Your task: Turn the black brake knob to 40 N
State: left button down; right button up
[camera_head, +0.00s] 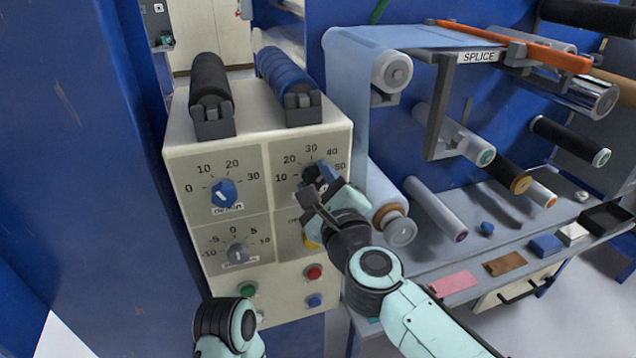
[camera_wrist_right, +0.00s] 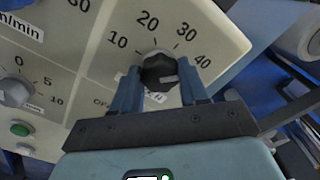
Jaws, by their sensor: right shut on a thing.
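The black brake knob (camera_wrist_right: 158,72) is on the cream control panel, at upper middle in the right wrist view. In the head view the knob (camera_head: 312,172) is partly hidden by my gripper. My right gripper (camera_wrist_right: 160,92) is shut on it, one blue finger on each side; it also shows in the head view (camera_head: 322,184). The knob's white mark points right in the wrist view, on the side of the 40. I cannot tell the exact value. The scale around it shows 10 to 40 in the wrist view, and 50 in the head view. My left gripper is not in view.
A blue knob (camera_head: 223,192) and a grey knob (camera_head: 238,253) are on the panel's left half. Green (camera_head: 248,290), red (camera_head: 314,272) and blue (camera_head: 314,300) buttons sit below. Film rollers (camera_head: 394,70) and a table (camera_head: 425,262) stand to the right.

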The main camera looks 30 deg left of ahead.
dwell(0.5)
jog(key=o, duration=1.1)
jog(key=shift+c, duration=0.2)
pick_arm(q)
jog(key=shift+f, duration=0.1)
pick_arm(e)
jog(key=shift+s+d, duration=0.2)
jog(key=shift+d, duration=0.1)
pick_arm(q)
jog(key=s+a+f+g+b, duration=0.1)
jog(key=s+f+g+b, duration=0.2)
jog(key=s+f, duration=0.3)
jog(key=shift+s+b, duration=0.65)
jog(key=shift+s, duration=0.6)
pick_arm(e)
jog(key=v, duration=1.2)
jog(key=shift+s+d, duration=0.2)
jog(key=shift+s, duration=0.1)
